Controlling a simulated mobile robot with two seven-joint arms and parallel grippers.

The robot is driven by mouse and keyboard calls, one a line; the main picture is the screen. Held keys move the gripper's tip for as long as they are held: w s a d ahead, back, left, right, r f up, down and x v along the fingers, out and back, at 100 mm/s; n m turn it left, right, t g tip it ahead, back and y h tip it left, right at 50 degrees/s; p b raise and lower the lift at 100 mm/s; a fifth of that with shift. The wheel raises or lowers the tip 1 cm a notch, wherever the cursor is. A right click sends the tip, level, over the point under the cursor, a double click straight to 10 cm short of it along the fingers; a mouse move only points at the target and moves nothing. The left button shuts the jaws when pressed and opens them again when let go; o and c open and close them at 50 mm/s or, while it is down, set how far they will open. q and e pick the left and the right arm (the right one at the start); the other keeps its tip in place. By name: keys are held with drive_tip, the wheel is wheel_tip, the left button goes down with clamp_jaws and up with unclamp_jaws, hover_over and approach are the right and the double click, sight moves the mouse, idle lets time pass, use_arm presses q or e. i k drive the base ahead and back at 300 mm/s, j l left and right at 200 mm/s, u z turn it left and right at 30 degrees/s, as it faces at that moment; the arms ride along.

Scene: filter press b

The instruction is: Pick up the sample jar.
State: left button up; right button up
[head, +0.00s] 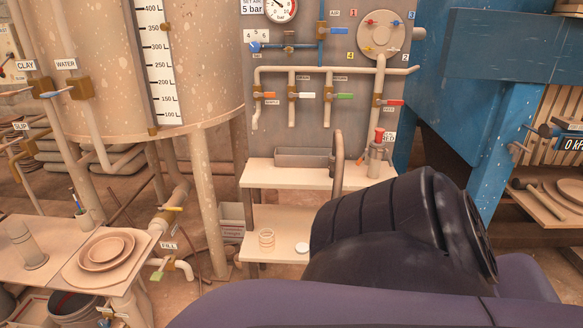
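A small clear ribbed jar (266,241), which looks like the sample jar, stands upright on the lower pale shelf (283,222) of the central stand. It appears open at the top, and I cannot tell whether anything is in it. A small white round lid (302,248) lies on the same shelf to its right, apart from it. Neither of my grippers shows in the head view. A dark arm link of mine fills the lower right and hides the right part of the lower shelf. Nothing is seen touching the jar.
The upper shelf (258,174) above the jar holds a grey tray (303,157) and a metal fitting with a red top (377,150). A large tank (90,65) on legs stands left. A side table (50,270) holds brown plates (105,250). A blue frame (490,100) stands right.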

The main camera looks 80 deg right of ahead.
sight(267, 237)
drive_tip(key=k+z, duration=0.1)
drive_tip(key=z, duration=2.1)
drive_tip(key=i+j+z, duration=0.1)
drive_tip(key=j, duration=0.4)
drive_tip(key=i+j+z, duration=0.1)
drive_tip(key=i+j, duration=0.15)
drive_tip(key=j, duration=0.25)
drive_tip(key=i+j+z, duration=0.15)
drive_tip(key=j, duration=0.35)
drive_tip(key=i+j+z, duration=0.1)
drive_tip(key=j, duration=0.4)
drive_tip(key=i+j+z, duration=0.1)
drive_tip(key=j, duration=0.45)
